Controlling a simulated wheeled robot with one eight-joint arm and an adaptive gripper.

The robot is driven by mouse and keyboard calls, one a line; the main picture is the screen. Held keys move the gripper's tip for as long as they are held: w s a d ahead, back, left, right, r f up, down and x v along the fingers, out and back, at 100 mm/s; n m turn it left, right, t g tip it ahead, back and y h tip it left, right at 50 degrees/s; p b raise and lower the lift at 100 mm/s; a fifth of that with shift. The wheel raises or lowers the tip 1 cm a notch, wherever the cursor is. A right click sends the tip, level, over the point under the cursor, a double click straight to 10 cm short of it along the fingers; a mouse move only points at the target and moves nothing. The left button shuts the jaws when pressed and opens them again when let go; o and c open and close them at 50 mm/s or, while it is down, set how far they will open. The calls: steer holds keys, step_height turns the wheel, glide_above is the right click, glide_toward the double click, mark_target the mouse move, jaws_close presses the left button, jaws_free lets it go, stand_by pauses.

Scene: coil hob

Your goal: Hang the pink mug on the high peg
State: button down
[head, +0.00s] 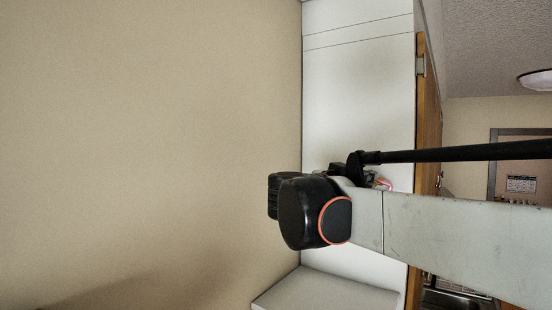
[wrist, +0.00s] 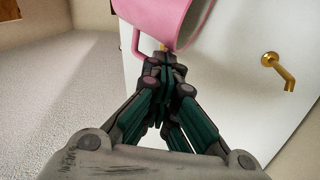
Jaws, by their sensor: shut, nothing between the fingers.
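The pink mug (wrist: 162,20) is at the top of the wrist view, cut off by the frame edge, its mouth facing right and its handle on the left. My gripper (wrist: 164,60) is shut and empty, its fingertips just below the mug by the handle. A small brass piece (wrist: 163,47) shows between the fingertips and the mug; I cannot tell whether it is a peg or whether it passes through the handle. A bent brass peg (wrist: 279,70) stands bare on the white panel at right. In the head view my arm hides the gripper; a small pink patch (head: 383,184) shows beside it.
The white panel (wrist: 225,75) lies close behind the gripper in the wrist view. Speckled grey carpet (wrist: 60,95) is at left. In the head view, a bare beige wall (head: 150,130) fills the left, and a white cabinet (head: 358,95) stands behind my arm.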

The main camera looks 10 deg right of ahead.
steer(key=shift+r, duration=0.1)
steer(key=c, duration=1.9)
jaws_free()
steer(key=shift+w, duration=0.1)
steer(key=shift+w+a, duration=0.1)
steer(key=shift+a, duration=0.05)
steer(key=shift+d, duration=0.85)
steer(key=shift+w+a, duration=0.1)
steer(key=shift+w+a+f, duration=0.1)
steer(key=shift+a+f, duration=0.05)
steer(key=shift+f, duration=0.05)
